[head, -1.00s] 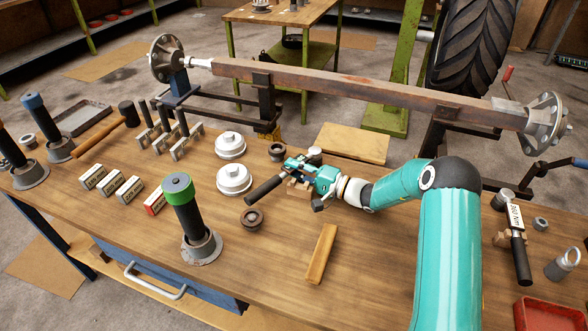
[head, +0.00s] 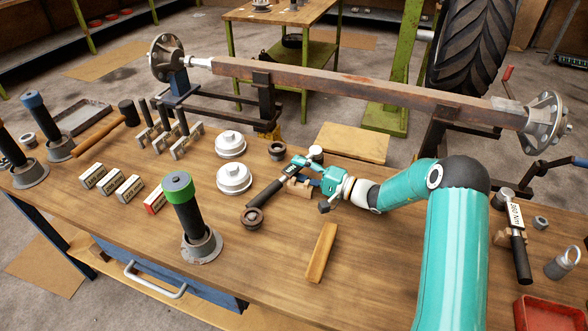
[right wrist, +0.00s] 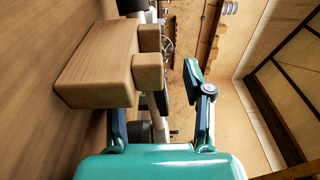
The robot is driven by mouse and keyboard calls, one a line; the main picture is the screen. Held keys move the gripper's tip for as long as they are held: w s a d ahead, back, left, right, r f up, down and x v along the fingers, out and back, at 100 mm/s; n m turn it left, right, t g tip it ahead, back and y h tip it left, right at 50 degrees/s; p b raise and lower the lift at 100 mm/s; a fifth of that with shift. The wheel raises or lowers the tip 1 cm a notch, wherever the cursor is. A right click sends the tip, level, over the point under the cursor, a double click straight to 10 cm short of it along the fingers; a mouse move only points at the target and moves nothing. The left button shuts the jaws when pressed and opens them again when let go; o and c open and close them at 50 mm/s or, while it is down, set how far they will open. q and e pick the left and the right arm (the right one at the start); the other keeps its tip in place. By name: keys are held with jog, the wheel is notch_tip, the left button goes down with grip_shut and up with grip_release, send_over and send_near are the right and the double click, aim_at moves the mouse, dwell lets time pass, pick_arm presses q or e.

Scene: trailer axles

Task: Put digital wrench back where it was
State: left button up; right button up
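The wrench (head: 267,190) with a black handle and a round metal head lies in the middle of the bench, across a notched wooden cradle (head: 300,187). I take it for the digital wrench; its display cannot be read. My right gripper (head: 312,176) is open beside the wrench, just to its right, its fingers partly hiding it. In the right wrist view the cradle (right wrist: 98,68) is large on the left, and the open fingers (right wrist: 155,105) stand wide apart. My left gripper is not in view.
A second wrench marked 360 Nm (head: 517,240) lies at the right by a red tray (head: 550,313). The axle (head: 350,88) spans behind the bench.

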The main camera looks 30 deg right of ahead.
jog(key=b+v, duration=0.1)
jog(key=v, duration=0.9)
jog(key=shift+s, duration=0.15)
